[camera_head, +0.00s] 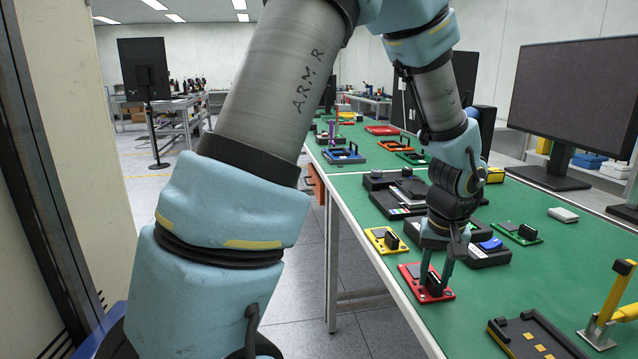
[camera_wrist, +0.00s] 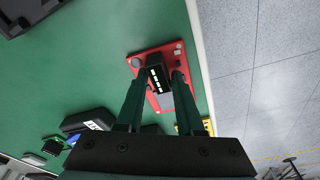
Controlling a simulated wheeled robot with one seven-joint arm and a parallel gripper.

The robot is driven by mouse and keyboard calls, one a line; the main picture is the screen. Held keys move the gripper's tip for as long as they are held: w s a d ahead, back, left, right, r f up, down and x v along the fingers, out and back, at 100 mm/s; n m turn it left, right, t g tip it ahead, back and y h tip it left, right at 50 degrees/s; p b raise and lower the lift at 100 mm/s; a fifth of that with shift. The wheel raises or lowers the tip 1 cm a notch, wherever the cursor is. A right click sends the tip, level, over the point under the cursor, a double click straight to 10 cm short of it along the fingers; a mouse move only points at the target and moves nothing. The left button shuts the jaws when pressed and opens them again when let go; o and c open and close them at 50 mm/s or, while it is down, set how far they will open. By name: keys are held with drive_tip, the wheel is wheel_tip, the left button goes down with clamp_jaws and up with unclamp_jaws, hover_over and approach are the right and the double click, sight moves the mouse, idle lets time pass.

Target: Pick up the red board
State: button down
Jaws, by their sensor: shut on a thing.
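The red board (camera_head: 413,270) lies on the green table near its left edge in the head view. It is a flat red plate with a black upright block (camera_head: 434,284) on it. In the wrist view the red board (camera_wrist: 143,68) shows between and beyond the fingers, and its black block has a row of white marks. My gripper (camera_head: 434,286) points down at the board, with its two fingers on either side of the black block. The gripper (camera_wrist: 158,78) is shut on this block. The board appears to rest on the table; the fingers hide part of it.
A yellow board (camera_head: 381,239) lies just behind the red one. A black device (camera_head: 487,252) and a green board (camera_head: 519,232) lie to the right. A black tray (camera_head: 535,338) and a yellow-handled tool (camera_head: 607,305) stand at the front right. The table's left edge (camera_head: 385,283) is close.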

sight(434, 275)
drive_tip(key=shift+r+p, duration=1.5)
drive_tip(key=shift+r, duration=0.5)
